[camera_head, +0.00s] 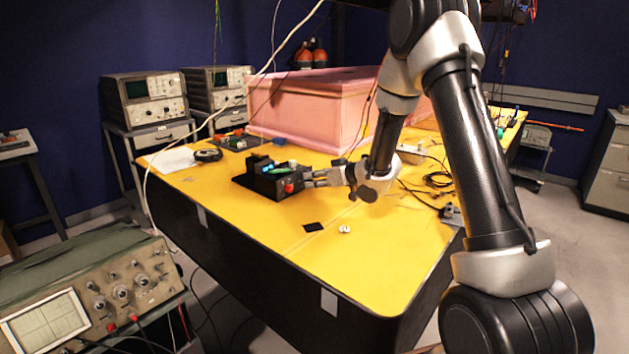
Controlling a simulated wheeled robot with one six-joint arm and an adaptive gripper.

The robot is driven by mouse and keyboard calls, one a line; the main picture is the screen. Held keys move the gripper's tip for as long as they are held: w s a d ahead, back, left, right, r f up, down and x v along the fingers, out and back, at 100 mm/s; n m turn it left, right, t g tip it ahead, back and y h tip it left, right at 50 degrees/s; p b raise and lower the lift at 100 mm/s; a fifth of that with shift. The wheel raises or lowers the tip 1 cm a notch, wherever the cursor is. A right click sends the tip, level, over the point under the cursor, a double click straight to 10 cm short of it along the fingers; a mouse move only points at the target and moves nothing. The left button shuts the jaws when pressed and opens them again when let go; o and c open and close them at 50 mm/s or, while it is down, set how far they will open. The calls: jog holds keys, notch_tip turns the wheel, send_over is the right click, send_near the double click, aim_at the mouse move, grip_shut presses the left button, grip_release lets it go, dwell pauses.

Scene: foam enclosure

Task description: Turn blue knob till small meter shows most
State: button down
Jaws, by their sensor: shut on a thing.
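A black box-like device (262,185) stands on the yellow table, with a red knob or cap (289,188) on its near right face and small green and blue parts on top. My gripper (309,179) reaches in from the right, its fingers shut at the right end of the device. The part between the fingertips is hidden and too small to make out, so I cannot see its colour. I cannot clearly pick out the blue knob or read a small meter from here.
A pink foam enclosure (310,108) stands behind the device. The yellow table (255,232) is mostly clear in front, with a small black square (313,226) and a small white item (344,229). Cables lie on the right. An oscilloscope (95,290) stands at the lower left.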

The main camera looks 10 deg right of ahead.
jog(key=c, duration=1.3)
grip_release()
jog(key=v, duration=1.2)
jog(key=shift+r, duration=0.1)
